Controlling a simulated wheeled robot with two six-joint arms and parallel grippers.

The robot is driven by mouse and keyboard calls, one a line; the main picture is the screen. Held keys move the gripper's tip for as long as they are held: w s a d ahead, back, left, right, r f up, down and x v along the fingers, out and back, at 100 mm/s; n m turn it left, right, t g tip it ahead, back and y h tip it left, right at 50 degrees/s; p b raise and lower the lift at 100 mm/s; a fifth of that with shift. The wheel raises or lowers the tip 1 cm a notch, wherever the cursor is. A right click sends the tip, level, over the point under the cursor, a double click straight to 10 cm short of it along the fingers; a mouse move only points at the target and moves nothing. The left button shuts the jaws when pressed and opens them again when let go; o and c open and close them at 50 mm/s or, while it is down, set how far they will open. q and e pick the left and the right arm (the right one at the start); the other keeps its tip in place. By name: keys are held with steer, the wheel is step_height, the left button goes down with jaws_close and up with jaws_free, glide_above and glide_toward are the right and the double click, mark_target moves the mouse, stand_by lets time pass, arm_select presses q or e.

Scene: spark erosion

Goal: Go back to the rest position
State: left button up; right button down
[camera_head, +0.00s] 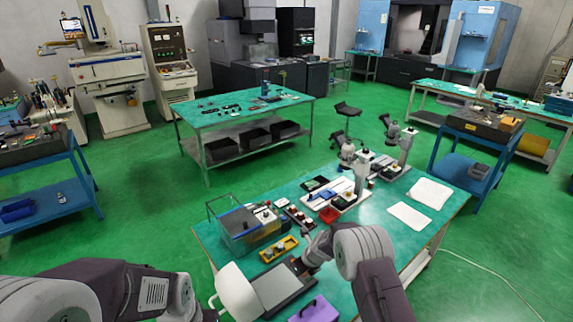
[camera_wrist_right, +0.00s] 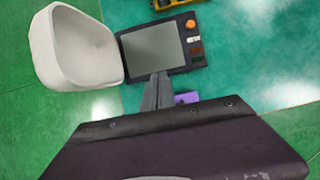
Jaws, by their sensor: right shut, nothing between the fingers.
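My right arm (camera_head: 362,250) reaches over the near part of the teal-topped table (camera_head: 375,228). In the right wrist view my right gripper (camera_wrist_right: 157,90) is shut and empty, its fingers over the near edge of a dark device with a grey screen (camera_wrist_right: 152,48). I cannot tell whether they touch it.
Close to my right gripper are a white scoop-shaped pan (camera_wrist_right: 80,48), a purple block (camera_head: 314,309) and a yellow tray (camera_head: 279,249). A clear-walled box (camera_head: 222,229) and microscopes (camera_head: 403,150) stand farther back. Green floor (camera_head: 140,235) is clear to the left.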

steer(key=w+d+r+t+b, duration=0.2)
steer(key=w+r+b, duration=0.2)
steer(key=r+b, duration=0.1)
steer(key=s+d+r+n+b, duration=0.3)
steer(key=s+b, duration=0.2)
steer(key=s, duration=0.2)
steer(key=s+d+f+n+g+h+b, duration=0.1)
steer(key=s+d+f+n, duration=0.1)
steer(key=s+n, duration=0.6)
steer(key=s+d+f+n+g+h+b, duration=0.1)
steer(key=s+d+f+n+g, duration=0.1)
steer(key=s+n, duration=0.7)
steer(key=s+d+f+n+g+b, duration=0.1)
steer(key=s+d+f+n+g, duration=0.1)
steer(key=s+n, duration=0.6)
steer(key=shift+s+d+f+n+h, duration=0.15)
steer(key=shift+s+f+n+h, duration=0.3)
steer(key=shift+s, duration=0.55)
steer(key=shift+s, duration=0.15)
